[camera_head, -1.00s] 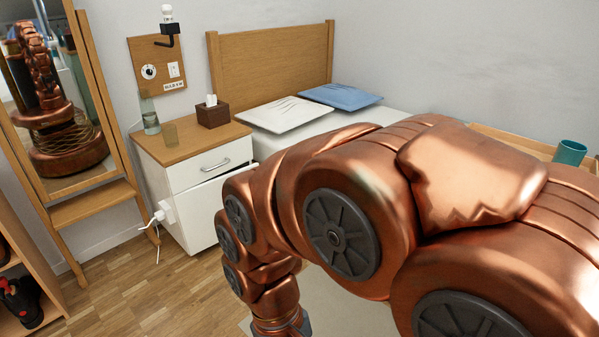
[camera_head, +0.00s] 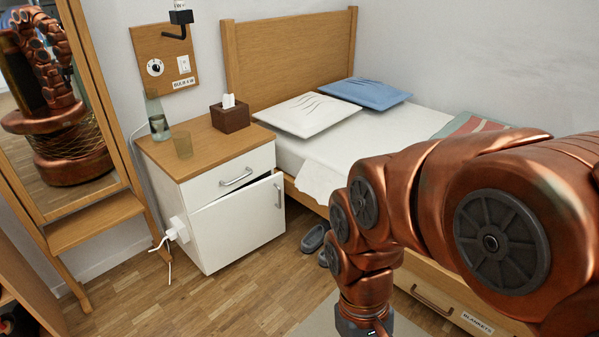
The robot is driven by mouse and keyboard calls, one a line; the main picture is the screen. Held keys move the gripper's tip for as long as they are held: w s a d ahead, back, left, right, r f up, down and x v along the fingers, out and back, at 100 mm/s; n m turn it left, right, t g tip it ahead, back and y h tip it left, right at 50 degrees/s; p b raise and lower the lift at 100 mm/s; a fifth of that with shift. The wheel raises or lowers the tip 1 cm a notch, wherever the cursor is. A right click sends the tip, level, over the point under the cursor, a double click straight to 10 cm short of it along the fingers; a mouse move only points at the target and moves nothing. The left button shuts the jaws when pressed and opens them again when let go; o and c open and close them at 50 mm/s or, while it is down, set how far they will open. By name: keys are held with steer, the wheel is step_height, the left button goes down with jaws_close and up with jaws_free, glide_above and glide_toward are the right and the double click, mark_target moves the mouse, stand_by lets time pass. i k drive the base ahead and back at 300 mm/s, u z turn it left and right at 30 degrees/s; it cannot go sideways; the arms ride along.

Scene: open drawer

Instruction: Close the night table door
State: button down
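The night table (camera_head: 165,153) is white with a wooden top and stands left of the bed. Its upper drawer (camera_head: 232,175) looks shut and has a metal handle. Below it, the white door (camera_head: 235,228) is ajar, with a dark gap along its top that is widest towards the right. The door's upright handle (camera_head: 278,195) is near its right edge. My arm comes in from the right and bends down, well right of the door and apart from it in the picture. The fingers of my gripper are below the bottom edge of the frame.
Grey slippers (camera_head: 314,238) lie on the floor by the bed, right of the door. A white plug (camera_head: 178,230) with a cable is at the night table's left side. A mirror stand (camera_head: 95,222) is at left. The wood floor (camera_head: 235,300) in front is clear.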

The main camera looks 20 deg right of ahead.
mark_target(230, 227)
steer(key=u, duration=0.3)
steer(key=i, duration=0.85)
steer(key=u, duration=0.65)
